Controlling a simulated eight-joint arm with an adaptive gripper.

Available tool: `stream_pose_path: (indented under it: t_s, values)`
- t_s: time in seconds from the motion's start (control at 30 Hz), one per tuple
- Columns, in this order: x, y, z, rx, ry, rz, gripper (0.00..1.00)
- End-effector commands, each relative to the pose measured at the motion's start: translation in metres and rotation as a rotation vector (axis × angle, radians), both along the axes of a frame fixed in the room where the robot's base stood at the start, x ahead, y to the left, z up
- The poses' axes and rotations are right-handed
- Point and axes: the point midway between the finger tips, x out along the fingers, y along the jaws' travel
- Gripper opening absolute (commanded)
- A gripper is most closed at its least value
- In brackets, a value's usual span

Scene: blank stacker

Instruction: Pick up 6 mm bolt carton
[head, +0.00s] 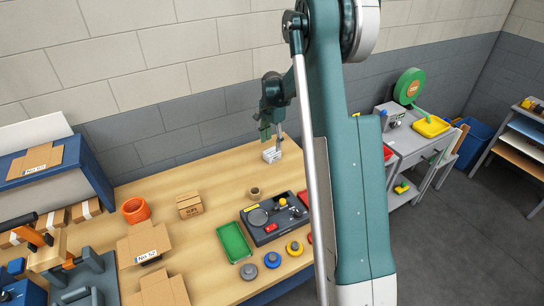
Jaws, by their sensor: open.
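A small white carton (271,156) with faint dark print stands at the back of the wooden table; its print is too small to read. My gripper (272,138) is directly above it, pointing down, fingers open. The fingertips are at or just above the carton's top; I cannot tell whether they touch it. A small brown carton (190,207) with dark print stands further left on the table. Its print is not clearly legible either, so I cannot confirm which carton is the 6 mm bolt one.
On the wooden table (190,250) are an orange ring (135,210), open cardboard boxes (145,245), a green tray (234,241), a small brown cup (255,193) and a dark panel (272,217). My arm hides the table's right part. Bare wood lies left of the white carton.

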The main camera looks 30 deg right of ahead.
Motion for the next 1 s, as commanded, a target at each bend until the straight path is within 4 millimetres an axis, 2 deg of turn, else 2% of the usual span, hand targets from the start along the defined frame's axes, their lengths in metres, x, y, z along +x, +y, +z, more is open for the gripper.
stream_pose_path:
  t_s: [0.3, 0.77, 1.0]
  values:
    - [0.0, 0.0, -0.023, 0.0, 0.0, 0.0, 0.51]
    - [0.0, 0.0, -0.028, 0.0, 0.0, 0.0, 0.51]
    - [0.0, 0.001, -0.051, 0.0, 0.0, 0.001, 0.51]
